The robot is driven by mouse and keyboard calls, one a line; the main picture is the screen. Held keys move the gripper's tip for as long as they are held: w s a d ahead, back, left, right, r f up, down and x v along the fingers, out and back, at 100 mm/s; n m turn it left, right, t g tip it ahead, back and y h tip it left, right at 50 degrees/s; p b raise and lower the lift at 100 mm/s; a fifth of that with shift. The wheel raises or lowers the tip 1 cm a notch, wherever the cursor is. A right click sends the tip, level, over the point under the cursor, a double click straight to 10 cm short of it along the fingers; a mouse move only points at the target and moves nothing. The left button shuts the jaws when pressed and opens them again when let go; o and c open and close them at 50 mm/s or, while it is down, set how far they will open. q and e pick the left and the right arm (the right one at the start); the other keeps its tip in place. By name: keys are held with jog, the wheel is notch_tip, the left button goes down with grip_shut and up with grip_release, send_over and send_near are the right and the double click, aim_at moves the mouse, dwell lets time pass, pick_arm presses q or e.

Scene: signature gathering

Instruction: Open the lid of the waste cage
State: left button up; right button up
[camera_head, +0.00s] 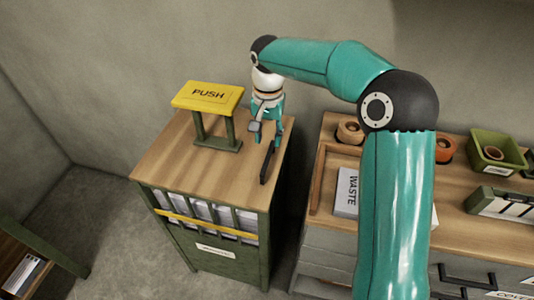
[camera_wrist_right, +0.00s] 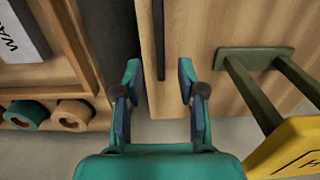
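The waste cage (camera_head: 215,248) is a green slatted cabinet with white papers behind its bars and a yellow strip across the front. Its wooden lid (camera_head: 190,165) lies flat and closed. A dark bar handle (camera_head: 267,164) runs along the lid's right side; it also shows in the right wrist view (camera_wrist_right: 158,40). My right gripper (camera_head: 264,132) is above the lid's right side, near the handle's far end. In the right wrist view its fingers (camera_wrist_right: 158,75) are apart with nothing between them, and the handle lies beyond the tips. My left gripper is out of view.
A yellow PUSH plate (camera_head: 208,96) on green posts stands on the lid, left of my right gripper. A wooden-topped workbench (camera_head: 330,140) with a WASTE-labelled item (camera_head: 346,193), tape rolls (camera_head: 350,132) and a green bin (camera_head: 495,150) stands right, across a narrow gap.

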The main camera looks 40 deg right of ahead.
aim_at(268, 157)
notch_tip(268, 157, down, 7)
jog(key=shift+r, duration=0.1)
dwell(0.3)
grip_shut()
